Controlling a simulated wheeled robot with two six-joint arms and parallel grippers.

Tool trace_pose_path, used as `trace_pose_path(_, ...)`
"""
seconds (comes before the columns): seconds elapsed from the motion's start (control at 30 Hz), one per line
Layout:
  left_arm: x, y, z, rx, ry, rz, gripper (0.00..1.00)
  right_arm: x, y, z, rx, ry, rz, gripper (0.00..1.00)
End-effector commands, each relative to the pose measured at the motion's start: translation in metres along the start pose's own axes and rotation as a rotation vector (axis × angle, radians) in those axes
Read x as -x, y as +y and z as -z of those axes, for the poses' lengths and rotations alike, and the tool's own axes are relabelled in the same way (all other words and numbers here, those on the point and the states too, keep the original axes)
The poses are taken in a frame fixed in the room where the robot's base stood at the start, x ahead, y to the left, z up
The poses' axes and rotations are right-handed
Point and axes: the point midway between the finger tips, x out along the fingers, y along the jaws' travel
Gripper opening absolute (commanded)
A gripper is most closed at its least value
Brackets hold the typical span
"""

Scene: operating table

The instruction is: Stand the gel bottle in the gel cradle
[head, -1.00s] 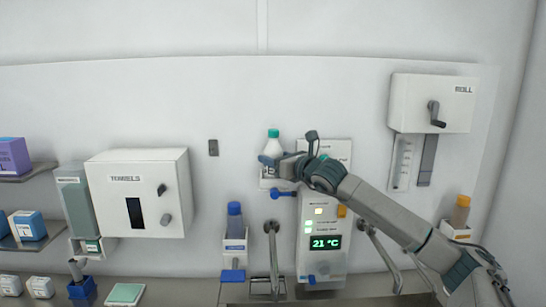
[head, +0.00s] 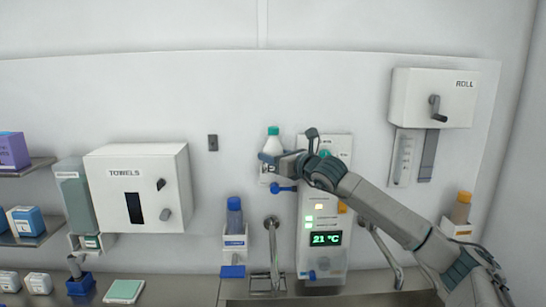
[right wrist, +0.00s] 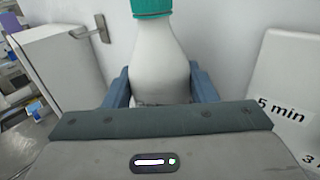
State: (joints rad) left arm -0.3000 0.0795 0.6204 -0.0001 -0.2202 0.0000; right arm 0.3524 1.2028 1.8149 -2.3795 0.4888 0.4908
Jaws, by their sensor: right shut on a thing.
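The gel bottle, white with a teal cap (head: 273,143), stands upright against the back wall. It fills the middle of the right wrist view (right wrist: 160,62). My right gripper (head: 266,158) is shut on the bottle's body, with one blue finger on each side. A small white labelled holder (head: 265,179) with a blue lever, seemingly the gel cradle, is on the wall right below the bottle. The gripper hides the bottle's base, so I cannot tell whether it rests in the holder. My left gripper is not in view.
A wall panel reading 21 °C (head: 325,239) is close to the right. A blue bottle (head: 234,214) and an amber bottle (head: 461,208) stand in other holders. A towel dispenser (head: 137,190) hangs left, a roll box (head: 432,98) at upper right. Wall left of the gel bottle is mostly clear.

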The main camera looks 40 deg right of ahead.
Motion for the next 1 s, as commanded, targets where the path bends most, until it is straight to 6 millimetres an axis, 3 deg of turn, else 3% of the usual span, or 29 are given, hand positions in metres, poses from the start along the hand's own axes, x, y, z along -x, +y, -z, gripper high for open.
trace_pose_path(0.17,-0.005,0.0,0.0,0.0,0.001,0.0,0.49,0.0,0.0,0.003,0.0,-0.001,0.0,0.21)
trace_pose_path(0.2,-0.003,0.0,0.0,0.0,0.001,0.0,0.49,0.0,0.0,0.002,0.0,-0.001,0.0,0.59)
trace_pose_path(0.3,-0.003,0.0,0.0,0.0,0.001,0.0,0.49,0.0,0.0,0.002,0.0,-0.001,0.0,0.77)
trace_pose_path(0.87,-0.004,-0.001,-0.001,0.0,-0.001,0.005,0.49,0.0,-0.001,0.003,0.002,0.001,0.002,0.77)
trace_pose_path(1.0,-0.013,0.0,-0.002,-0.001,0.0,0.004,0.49,0.005,-0.003,0.005,0.005,0.0,0.005,0.77)
